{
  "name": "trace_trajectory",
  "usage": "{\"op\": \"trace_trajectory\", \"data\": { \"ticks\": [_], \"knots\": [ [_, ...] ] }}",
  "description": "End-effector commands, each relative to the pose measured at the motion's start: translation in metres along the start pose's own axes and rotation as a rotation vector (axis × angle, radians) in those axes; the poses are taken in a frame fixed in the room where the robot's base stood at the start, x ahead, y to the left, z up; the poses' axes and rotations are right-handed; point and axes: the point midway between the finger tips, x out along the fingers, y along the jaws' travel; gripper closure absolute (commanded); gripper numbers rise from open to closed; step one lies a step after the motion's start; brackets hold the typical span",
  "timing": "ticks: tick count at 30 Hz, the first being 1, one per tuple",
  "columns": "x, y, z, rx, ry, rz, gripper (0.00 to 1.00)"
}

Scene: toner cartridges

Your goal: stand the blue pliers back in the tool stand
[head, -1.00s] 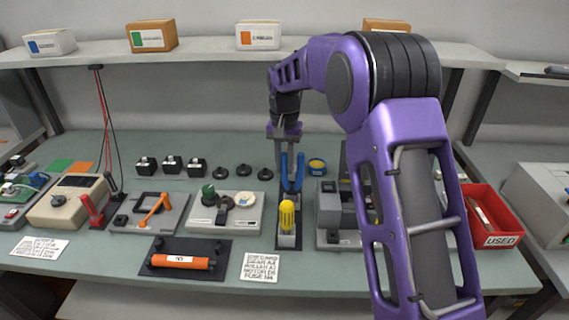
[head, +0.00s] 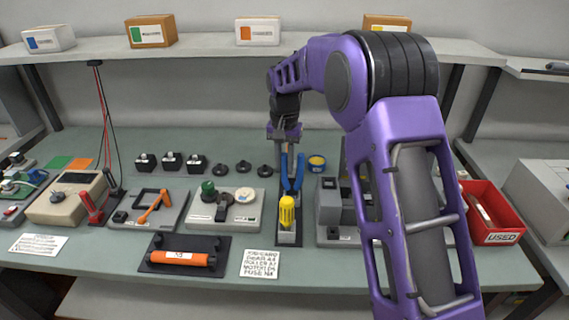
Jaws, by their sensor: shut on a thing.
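The blue pliers (head: 291,172) stand upright, handles up, at the rear part of the tool stand (head: 291,238). My gripper (head: 285,142) is above them, fingers pointing down, shut on the upper part of the pliers. The lower end of the pliers meets the stand; how deep it sits in a slot is hidden. A yellow-handled tool (head: 287,212) stands in the front part of the same stand.
A grey device (head: 335,207) stands close to the right of the tool stand, and a device with green and white knobs (head: 225,208) to the left. Small black knobs (head: 244,167) and a yellow-and-blue tin (head: 317,163) are nearby. A red bin (head: 492,212) is at the right.

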Motion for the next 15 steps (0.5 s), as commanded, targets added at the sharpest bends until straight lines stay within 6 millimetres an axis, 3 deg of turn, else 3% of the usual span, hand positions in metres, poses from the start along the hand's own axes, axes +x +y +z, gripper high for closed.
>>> {"op": "trace_trajectory", "data": {
  "ticks": [3, 4, 9, 15],
  "knots": [
    [-0.0003, -0.0001, -0.0001, 0.000, 0.001, 0.000, 1.00],
    [-0.0003, -0.0001, -0.0002, 0.000, 0.001, 0.000, 0.75],
    [-0.0003, -0.0001, -0.0001, 0.000, 0.001, 0.000, 0.44],
    [-0.0002, 0.0000, -0.0001, 0.000, 0.000, 0.000, 0.42]
  ]
}}
